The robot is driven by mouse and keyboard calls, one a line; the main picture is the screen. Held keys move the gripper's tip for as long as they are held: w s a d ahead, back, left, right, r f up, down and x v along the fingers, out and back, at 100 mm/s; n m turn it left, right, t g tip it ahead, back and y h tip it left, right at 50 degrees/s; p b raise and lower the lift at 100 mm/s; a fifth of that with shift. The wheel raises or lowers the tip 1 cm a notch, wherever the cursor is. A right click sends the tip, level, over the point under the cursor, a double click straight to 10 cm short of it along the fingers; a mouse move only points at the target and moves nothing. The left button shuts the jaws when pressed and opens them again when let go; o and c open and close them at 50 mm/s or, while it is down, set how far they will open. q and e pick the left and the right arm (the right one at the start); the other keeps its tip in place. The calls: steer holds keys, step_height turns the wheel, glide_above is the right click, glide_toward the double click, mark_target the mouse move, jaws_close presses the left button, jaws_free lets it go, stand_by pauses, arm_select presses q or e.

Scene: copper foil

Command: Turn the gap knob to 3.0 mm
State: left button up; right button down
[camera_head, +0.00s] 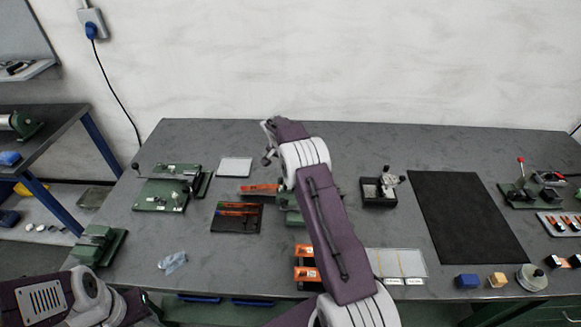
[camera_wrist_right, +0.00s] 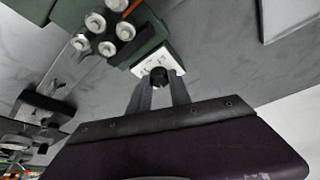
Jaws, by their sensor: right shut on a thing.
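The gap knob (camera_wrist_right: 159,76) is a small black knob on a white marked dial plate (camera_wrist_right: 150,62), fixed to a green roller machine (camera_wrist_right: 151,32). In the right wrist view my right gripper (camera_wrist_right: 160,84) is shut on the knob, one finger on each side. The dial's numbers are too small to read. In the head view the green machine (camera_head: 291,200) is mostly hidden behind my right arm, and the knob does not show there. My left gripper (camera_head: 140,305) is low at the left front; its fingertips are not clear.
Several metal rollers (camera_wrist_right: 95,22) stand beside the knob. A dark tray with copper strips (camera_head: 236,217) lies left of the machine. A green fixture (camera_head: 160,195) stands further left. A black mat (camera_head: 465,215) lies at the right.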

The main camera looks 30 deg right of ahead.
steer(key=shift+w+a+m+g+h+p, duration=0.1)
steer(key=shift+m+g+h+p, duration=0.4)
steer(key=shift+m, duration=1.2)
steer(key=shift+m+g+y+p, duration=0.3)
steer(key=shift+m, duration=0.1)
steer(key=c, duration=1.2)
jaws_free()
steer(key=b+v, duration=0.1)
steer(key=v, duration=0.8)
steer(key=shift+a, duration=0.15)
